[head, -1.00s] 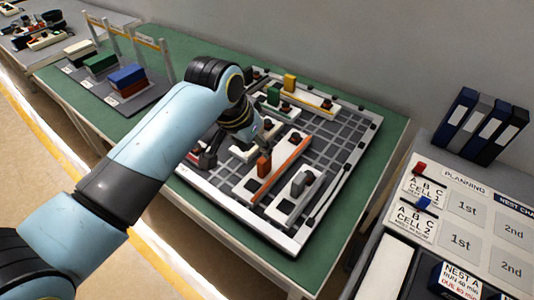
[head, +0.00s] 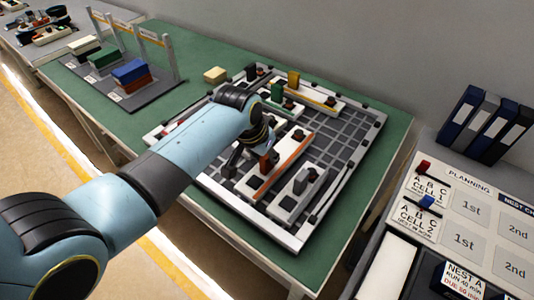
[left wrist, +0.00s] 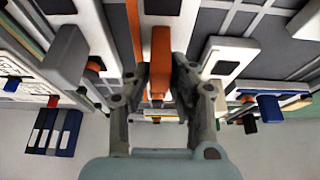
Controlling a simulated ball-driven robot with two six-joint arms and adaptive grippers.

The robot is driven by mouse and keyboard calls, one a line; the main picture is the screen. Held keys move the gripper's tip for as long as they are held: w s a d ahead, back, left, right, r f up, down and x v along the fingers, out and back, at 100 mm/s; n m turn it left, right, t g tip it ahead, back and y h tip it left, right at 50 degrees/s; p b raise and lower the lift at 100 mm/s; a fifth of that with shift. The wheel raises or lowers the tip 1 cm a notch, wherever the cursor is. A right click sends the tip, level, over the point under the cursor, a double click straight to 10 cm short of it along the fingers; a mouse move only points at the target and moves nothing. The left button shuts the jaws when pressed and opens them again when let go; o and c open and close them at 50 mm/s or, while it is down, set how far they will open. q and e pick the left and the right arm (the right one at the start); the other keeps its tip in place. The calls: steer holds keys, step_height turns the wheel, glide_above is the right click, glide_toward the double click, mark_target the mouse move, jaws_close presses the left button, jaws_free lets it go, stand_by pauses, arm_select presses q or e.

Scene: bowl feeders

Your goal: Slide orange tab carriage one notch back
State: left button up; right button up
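The orange tab carriage is a white block with a long orange strip (head: 294,152) and an upright orange tab (head: 266,164). It lies on the gridded board (head: 268,236). My left gripper (head: 254,165) is low over the carriage, with its fingers apart. In the left wrist view, the orange tab (left wrist: 160,62) stands between the two fingers (left wrist: 161,88). A narrow gap seems to show on each side, though contact is hard to judge. The arm and gripper hide part of the carriage in the head view. My right gripper is not in view.
A carriage with a grey tab (head: 298,190) lies close beside the orange one. Green (head: 277,92) and yellow (head: 293,79) tab carriages stand toward the back. A planning panel (head: 470,210) is at the right. The board's right-hand grid is clear.

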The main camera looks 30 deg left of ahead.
arm_select(q)
jaws_close()
steer(key=b, duration=0.5)
glide_above(289, 148)
steer(key=shift+w+f, duration=0.1)
steer(key=shift+a, duration=0.1)
steer(key=o, duration=0.6)
jaws_free()
steer(key=shift+c, duration=0.2)
steer(key=shift+r, duration=0.2)
